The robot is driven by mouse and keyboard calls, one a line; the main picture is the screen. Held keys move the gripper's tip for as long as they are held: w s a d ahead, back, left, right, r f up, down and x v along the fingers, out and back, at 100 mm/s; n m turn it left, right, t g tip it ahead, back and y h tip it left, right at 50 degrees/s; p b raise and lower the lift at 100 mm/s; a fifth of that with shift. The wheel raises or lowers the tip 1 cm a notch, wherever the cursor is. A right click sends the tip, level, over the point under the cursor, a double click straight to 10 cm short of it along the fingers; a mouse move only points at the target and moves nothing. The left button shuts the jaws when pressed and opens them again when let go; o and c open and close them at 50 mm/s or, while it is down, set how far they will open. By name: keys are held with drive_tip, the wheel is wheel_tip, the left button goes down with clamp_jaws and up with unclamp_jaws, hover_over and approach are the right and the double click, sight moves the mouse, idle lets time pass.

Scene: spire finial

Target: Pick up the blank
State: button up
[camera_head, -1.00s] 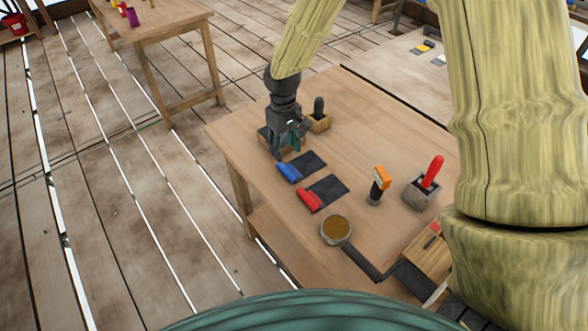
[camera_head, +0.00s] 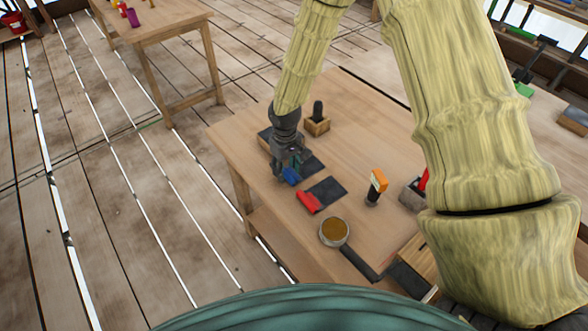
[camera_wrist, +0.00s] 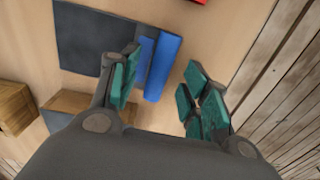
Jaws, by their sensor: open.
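No object is labelled as the blank; a blue cylinder (camera_head: 290,176) and a red cylinder (camera_head: 308,202) lie on the workbench, each at the edge of a dark flat mat. In the wrist view the blue cylinder (camera_wrist: 164,66) lies lengthwise between the fingers of my gripper (camera_wrist: 165,62), with a gap on the right side. My gripper (camera_head: 286,172) is open, pointing down over the blue cylinder and partly hiding it in the head view. Whether the left finger touches the cylinder or only overlaps it in view, I cannot tell.
A wooden block (camera_head: 317,127) with a dark upright piece stands behind the gripper. An orange-topped tool (camera_head: 377,187), a round tin (camera_head: 334,232) and a grey holder (camera_head: 412,194) stand to the right and front. The workbench's left edge (camera_head: 228,158) is close to my gripper.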

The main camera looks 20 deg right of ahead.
drive_tip(key=shift+f, duration=0.6)
clamp_jaws()
